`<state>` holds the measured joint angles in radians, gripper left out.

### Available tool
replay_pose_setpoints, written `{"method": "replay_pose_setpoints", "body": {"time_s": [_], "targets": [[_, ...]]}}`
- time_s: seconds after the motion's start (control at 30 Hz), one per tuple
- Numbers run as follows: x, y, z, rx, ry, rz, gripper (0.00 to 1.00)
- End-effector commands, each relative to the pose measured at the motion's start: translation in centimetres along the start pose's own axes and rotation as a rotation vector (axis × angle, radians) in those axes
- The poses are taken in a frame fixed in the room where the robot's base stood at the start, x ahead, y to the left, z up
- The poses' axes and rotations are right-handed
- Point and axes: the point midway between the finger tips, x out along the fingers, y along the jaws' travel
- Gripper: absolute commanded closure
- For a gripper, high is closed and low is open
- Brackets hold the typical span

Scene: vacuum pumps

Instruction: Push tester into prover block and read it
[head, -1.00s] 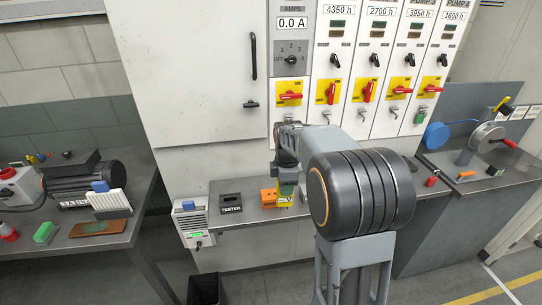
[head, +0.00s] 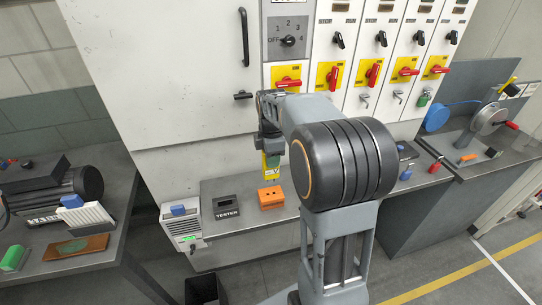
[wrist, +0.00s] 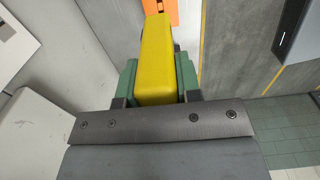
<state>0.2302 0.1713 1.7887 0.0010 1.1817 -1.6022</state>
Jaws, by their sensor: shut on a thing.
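My gripper (head: 272,157) is shut on the yellow tester (head: 271,172), which points down. In the wrist view the yellow tester (wrist: 156,62) sits between the green fingers of my gripper (wrist: 157,85). The orange prover block (head: 270,198) stands on the grey shelf, just below the tester in the head view. A bit of the orange block (wrist: 160,10) shows past the tester's far end in the wrist view. The tester looks apart from the block, but I cannot tell the exact gap. Its readout face is too small to read.
A dark holder marked TESTER (head: 227,207) stands left of the block on the shelf (head: 212,187). A white box with a green light (head: 183,228) is at the shelf's left end. The cabinet with red switches (head: 335,75) rises behind. A bench with a motor (head: 75,186) is at left.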

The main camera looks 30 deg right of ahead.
Motion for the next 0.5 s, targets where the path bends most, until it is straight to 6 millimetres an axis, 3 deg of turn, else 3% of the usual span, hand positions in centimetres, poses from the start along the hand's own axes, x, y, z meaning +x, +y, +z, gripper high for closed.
{"method": "replay_pose_setpoints", "body": {"time_s": [0.13, 0.5], "targets": [[-0.1, 0.0, 0.1, 0.0, 0.002, 0.0, 1.0], [3.0, 0.0, 0.1, 0.0, 0.001, -0.001, 1.0]]}}
